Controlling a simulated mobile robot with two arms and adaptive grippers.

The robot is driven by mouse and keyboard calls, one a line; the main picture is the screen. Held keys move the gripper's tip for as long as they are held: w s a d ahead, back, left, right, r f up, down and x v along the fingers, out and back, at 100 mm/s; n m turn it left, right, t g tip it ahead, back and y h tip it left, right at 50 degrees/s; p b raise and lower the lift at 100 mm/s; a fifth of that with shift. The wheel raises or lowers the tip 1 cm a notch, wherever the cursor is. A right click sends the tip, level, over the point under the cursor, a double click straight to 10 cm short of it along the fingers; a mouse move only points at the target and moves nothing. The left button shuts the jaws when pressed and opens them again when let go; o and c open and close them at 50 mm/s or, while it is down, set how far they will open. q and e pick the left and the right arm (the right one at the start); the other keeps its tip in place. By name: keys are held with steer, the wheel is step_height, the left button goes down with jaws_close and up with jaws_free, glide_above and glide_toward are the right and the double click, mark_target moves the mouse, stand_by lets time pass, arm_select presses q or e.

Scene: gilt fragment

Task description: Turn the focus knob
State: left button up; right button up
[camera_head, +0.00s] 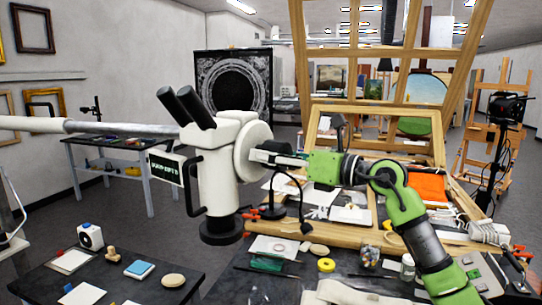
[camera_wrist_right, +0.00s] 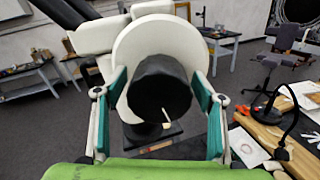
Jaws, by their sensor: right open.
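The white microscope (camera_head: 218,175) with black eyepieces hangs from a pale horizontal boom at left in the head view. The black focus knob (camera_wrist_right: 160,88), with a short pale mark low on its face, sticks out from a round white disc (camera_head: 252,150). My right gripper (camera_head: 262,153) reaches this disc from the right. In the right wrist view, its green-padded fingers stand open on either side of the knob, with visible gaps. The head view hides the knob behind the gripper. My left gripper is not in view.
A small screen (camera_head: 165,169) is attached at the microscope's left. A dark table (camera_head: 120,280) with small items stands below left. A wooden frame (camera_head: 345,236) and a cluttered bench lie below right. A black lamp (camera_head: 273,210) stands near the microscope.

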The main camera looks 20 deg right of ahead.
steer(key=v, duration=1.1)
steer(key=shift+s, duration=0.2)
steer(key=shift+d, duration=0.15)
stand_by(0.8)
